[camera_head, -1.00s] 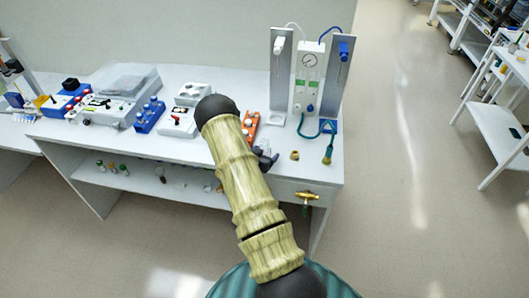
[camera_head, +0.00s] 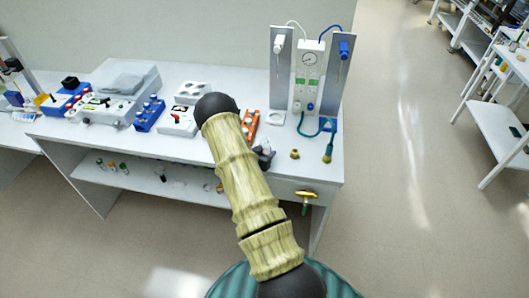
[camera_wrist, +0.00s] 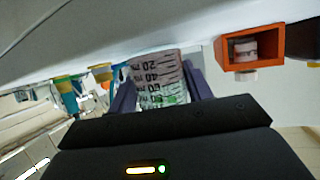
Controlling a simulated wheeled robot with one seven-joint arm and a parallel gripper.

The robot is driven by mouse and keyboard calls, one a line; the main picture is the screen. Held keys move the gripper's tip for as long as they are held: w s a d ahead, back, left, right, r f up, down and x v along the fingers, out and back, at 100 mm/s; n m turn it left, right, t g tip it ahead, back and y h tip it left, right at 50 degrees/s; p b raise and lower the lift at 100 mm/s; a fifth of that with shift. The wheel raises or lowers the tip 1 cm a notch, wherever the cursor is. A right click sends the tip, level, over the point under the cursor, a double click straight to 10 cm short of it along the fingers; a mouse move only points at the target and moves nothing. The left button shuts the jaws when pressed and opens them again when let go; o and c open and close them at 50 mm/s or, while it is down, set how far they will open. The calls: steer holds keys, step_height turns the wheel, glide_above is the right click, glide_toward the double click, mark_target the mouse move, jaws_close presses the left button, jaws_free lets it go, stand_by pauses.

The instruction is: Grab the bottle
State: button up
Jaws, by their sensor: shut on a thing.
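A whitish bottle (camera_wrist: 158,82) with dark graduation marks and numerals shows in the wrist view. The purple-grey fingers of my gripper (camera_wrist: 160,88) stand on either side of it and are shut on it. In the head view my gripper (camera_head: 264,156) is small and dark, near the front edge of the white bench. There the bottle cannot be clearly made out beside the gripper and arm.
An orange holder (camera_wrist: 249,47) with a small pale vessel is right of the bottle. On the bench (camera_head: 225,135) stand blue and white devices (camera_head: 149,115) and a gauge panel (camera_head: 308,80). A brass fitting (camera_head: 294,154) and teal hose (camera_head: 328,148) lie to the right.

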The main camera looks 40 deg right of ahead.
steer(key=shift+r, duration=0.15)
step_height(320, 180, up, 10)
steer(key=b, duration=0.2)
stand_by(0.7)
